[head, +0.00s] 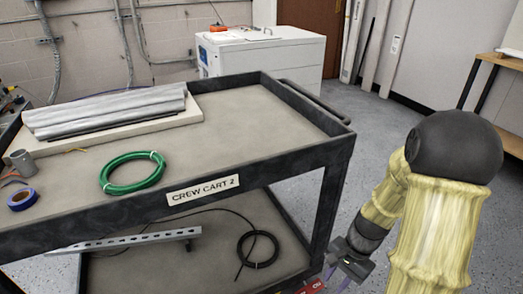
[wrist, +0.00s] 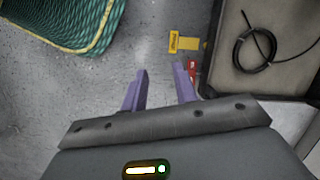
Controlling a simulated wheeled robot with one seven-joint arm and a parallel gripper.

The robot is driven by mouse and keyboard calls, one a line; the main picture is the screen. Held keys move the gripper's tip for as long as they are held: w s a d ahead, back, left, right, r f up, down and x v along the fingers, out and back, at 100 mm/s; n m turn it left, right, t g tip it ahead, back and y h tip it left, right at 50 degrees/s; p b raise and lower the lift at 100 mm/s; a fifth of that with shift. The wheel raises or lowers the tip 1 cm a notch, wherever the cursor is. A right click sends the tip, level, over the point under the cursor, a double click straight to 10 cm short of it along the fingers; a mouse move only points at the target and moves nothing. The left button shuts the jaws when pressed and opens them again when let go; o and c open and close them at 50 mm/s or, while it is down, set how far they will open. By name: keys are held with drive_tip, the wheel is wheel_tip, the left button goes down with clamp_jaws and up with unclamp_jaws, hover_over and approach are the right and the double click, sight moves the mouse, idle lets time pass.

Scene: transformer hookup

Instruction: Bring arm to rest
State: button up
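My arm, in a yellowish sleeve, hangs at the right of the head view, beside the right end of the cart. My gripper (wrist: 160,75) points down towards the grey floor in the wrist view. Its two purple fingers are apart, with only floor visible between them. In the head view the gripper (head: 336,276) is low by the cart's right corner, partly cut off by the frame's bottom edge.
The black crew cart (head: 203,191) holds a green cable coil (head: 133,173), blue tape (head: 22,199) and wrapped grey lengths (head: 105,108). A black coil (wrist: 255,48) lies on its lower shelf. A teal mesh item (wrist: 62,22) and a yellow tag (wrist: 187,43) are near the gripper.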

drive_tip(key=s+a+r+n+t+h+p, duration=0.1)
drive_tip(key=r+n+p, duration=0.3)
drive_tip(key=r+p, duration=1.7)
drive_tip(key=s+a+r+n+t+h+p, duration=0.1)
drive_tip(key=r+n+p, duration=0.4)
drive_tip(key=r+p, duration=1.6)
wheel_tip(320, 180, up, 11)
drive_tip(key=shift+a+f+n+t+h, duration=0.15)
drive_tip(key=shift+a+n+t+h, duration=0.25)
drive_tip(key=shift+a+t, duration=0.65)
drive_tip(key=shift+s, duration=0.1)
